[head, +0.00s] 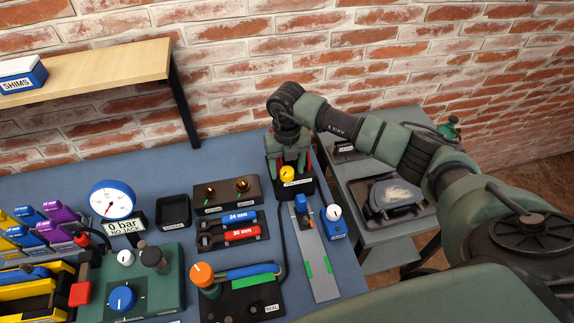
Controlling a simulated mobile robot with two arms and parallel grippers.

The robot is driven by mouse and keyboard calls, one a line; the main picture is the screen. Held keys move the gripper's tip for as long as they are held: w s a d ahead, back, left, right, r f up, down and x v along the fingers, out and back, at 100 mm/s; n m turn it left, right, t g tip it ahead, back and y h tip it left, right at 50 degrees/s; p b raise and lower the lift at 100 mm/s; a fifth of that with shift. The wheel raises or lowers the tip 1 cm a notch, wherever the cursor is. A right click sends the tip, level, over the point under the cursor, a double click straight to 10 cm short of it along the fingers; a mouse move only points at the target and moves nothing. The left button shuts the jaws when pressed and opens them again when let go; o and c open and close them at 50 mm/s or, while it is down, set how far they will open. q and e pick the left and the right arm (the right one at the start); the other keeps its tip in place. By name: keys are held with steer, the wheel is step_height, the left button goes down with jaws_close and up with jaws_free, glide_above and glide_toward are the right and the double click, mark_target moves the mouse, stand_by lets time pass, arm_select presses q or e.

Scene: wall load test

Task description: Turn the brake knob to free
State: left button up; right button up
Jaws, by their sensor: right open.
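My right gripper (289,164) points down over a black box at the back right of the blue bench. It is open, with its fingers around or just above a round yellow piece (287,174) in that box; I cannot tell if they touch it. The box has a small white label, too small to read. No label in view clearly says brake. Other knobs are an orange-topped one (202,272) at front centre, a blue one (122,298) on a green unit, and a white one (334,212) on a small blue box. My left gripper is out of view.
Blue and red wrenches (236,233) lie on a black tray. A wooden shelf (95,72) is at upper left. A grey cart (362,243) stands right of the bench.

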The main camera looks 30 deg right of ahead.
jaws_close()
